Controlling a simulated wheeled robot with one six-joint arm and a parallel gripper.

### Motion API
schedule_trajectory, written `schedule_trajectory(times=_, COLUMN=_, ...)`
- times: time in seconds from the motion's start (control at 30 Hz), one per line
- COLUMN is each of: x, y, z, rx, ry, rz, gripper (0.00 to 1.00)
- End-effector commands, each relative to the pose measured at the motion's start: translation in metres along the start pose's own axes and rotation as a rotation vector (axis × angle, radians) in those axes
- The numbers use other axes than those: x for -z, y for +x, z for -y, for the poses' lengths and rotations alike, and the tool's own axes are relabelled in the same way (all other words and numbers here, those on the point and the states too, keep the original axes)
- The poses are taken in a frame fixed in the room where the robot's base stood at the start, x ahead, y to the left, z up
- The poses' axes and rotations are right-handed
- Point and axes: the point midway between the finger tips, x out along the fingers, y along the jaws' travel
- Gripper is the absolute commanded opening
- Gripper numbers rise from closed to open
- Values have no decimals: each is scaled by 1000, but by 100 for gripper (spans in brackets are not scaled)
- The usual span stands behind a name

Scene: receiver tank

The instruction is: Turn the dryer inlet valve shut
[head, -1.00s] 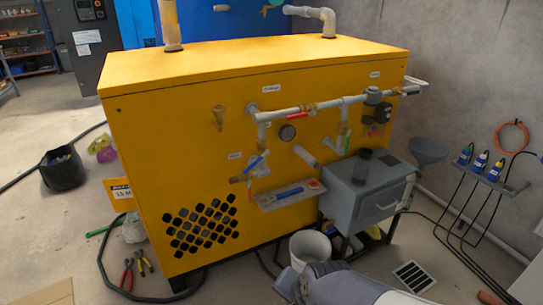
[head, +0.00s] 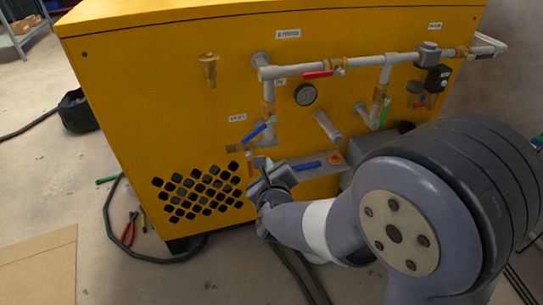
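The yellow dryer cabinet (head: 160,105) carries grey pipework with several coloured valve levers. A red lever (head: 318,74) lies nearly level along the upper horizontal pipe. A blue lever (head: 253,132) slants up to the right on the left pipe branch. A green lever (head: 383,113) stands near upright on the right branch. The small labels are too blurred to read, so I cannot tell which is the dryer inlet valve. My gripper (head: 262,172) is low in front of the cabinet, below the blue lever, beside a small reddish vertical piece (head: 250,163). Its finger gap is unclear.
A round gauge (head: 305,95) and a short pipe stub (head: 327,126) stick out right of the blue lever. A small shelf (head: 312,173) holds a blue tool. My arm hides much of the lower right. Pliers (head: 130,229) and a black hose lie on the floor.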

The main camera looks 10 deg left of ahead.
Motion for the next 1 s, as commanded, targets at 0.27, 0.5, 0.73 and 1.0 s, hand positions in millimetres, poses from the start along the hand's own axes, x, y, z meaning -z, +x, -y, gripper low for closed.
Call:
schedule_trajectory(times=0.27, x=3, y=58, z=0, rx=0, ry=-2, rz=-3, gripper=0)
schedule_trajectory(times=0.5, x=-17, y=81, z=2, rx=-1, ry=-1, rz=3, gripper=0)
schedule_trajectory(times=0.73, x=-35, y=74, z=1, rx=-2, ry=-2, rz=-1, gripper=0)
schedule_trajectory(times=1.0, x=-37, y=73, z=0, rx=-2, ry=-4, rz=-1, gripper=0)
